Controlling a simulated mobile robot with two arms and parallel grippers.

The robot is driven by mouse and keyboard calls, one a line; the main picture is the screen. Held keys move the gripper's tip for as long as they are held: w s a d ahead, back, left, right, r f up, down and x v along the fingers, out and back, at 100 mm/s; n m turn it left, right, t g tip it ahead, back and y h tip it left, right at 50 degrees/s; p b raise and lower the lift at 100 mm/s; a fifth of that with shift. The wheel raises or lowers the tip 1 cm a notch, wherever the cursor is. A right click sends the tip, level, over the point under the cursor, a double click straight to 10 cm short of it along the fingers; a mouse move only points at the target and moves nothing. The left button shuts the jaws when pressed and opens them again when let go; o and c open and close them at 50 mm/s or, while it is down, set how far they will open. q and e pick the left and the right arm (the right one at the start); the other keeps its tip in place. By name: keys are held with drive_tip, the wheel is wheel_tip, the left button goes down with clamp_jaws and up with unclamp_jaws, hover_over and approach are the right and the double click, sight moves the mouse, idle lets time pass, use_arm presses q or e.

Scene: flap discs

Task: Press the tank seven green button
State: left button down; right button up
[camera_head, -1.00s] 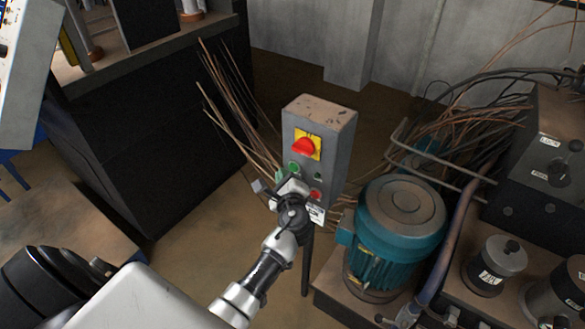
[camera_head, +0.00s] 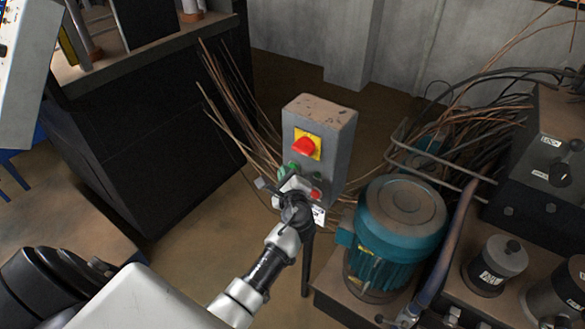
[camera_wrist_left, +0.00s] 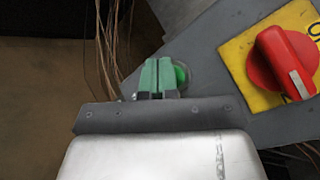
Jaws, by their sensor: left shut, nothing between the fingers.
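A grey control box (camera_head: 332,150) stands on a post near the middle of the head view. It has a red rotary switch on a yellow plate (camera_head: 316,154), a green button (camera_head: 295,166) below it and a red button (camera_head: 315,195) lower down. My left gripper (camera_head: 284,171) is shut and empty, its green fingertips at the green button. In the left wrist view, the shut fingers (camera_wrist_left: 158,76) partly cover the green button (camera_wrist_left: 181,74), which shows just right of them. I cannot tell whether they touch. My right gripper is not in view.
A teal motor (camera_head: 398,225) stands close to the right of the box. Loose brown wires (camera_head: 232,95) rise behind and left of it. A dark cabinet (camera_head: 150,140) is at the left. Dark machinery with knobs (camera_head: 545,150) fills the right side.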

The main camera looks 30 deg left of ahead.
use_arm(q)
drive_tip(key=shift+w, duration=0.4)
drive_tip(key=shift+s, duration=0.1)
idle(0.5)
drive_tip(key=shift+s, duration=0.8)
drive_tip(key=s, duration=0.1)
drive_tip(key=s+p, duration=0.1)
drive_tip(key=s, duration=0.1)
drive_tip(key=s+p, duration=0.1)
drive_tip(key=s, duration=0.1)
drive_tip(key=shift+a, duration=0.25)
idle(0.5)
